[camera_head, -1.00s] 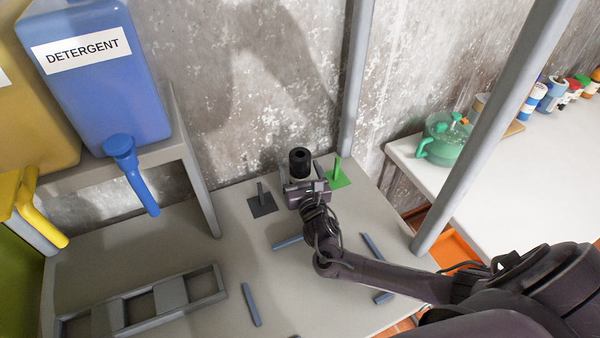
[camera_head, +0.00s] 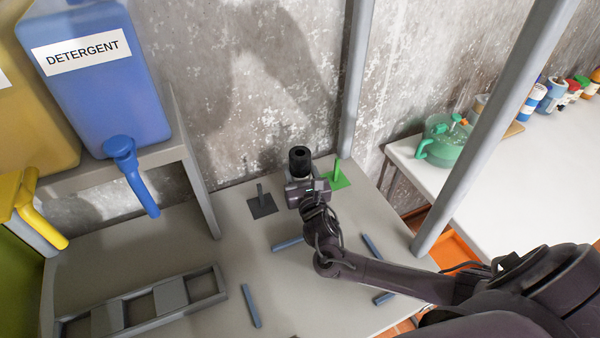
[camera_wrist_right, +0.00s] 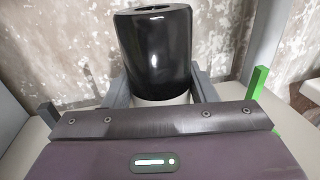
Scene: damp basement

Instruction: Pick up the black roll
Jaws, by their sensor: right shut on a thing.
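The black roll (camera_head: 300,158) is a glossy upright cylinder with a hole in its top, near the back of the grey table by the wall. It also shows large in the right wrist view (camera_wrist_right: 158,50), with a white part below it. My right gripper (camera_head: 300,180) reaches it from the front. In the right wrist view its fingers (camera_wrist_right: 160,92) stand on both sides of the lower part and are shut on it. The gripper body hides the base of the roll. My left gripper is in neither view.
A dark square base with a peg (camera_head: 262,205) stands left of the roll, a green one (camera_head: 338,180) right. Blue-grey bars (camera_head: 251,305) and a grey frame (camera_head: 145,308) lie on the table. A blue detergent container (camera_head: 100,80) is on the shelf. A grey post (camera_head: 490,130) rises at right.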

